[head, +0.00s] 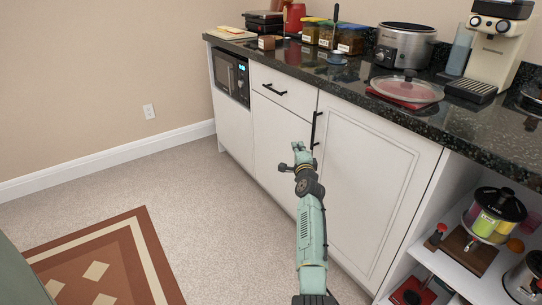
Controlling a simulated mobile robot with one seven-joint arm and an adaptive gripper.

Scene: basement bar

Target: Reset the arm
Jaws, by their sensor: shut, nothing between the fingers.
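My arm rises from the bottom middle of the head view, pale green with dark joints. My gripper (299,150) is at its far end, in front of the white cabinet doors and below the countertop. It looks small and is seen from behind. Its fingers are shut and empty. It appears close to the black vertical door handle (315,130), but I cannot tell whether they touch.
A dark speckled countertop (425,118) holds a slow cooker (404,45), a coffee machine (492,45), a glass lid (407,88) and jars. Open shelves (440,262) at the right hold appliances. Carpet (190,200) left of the arm is clear, with a patterned rug (135,270).

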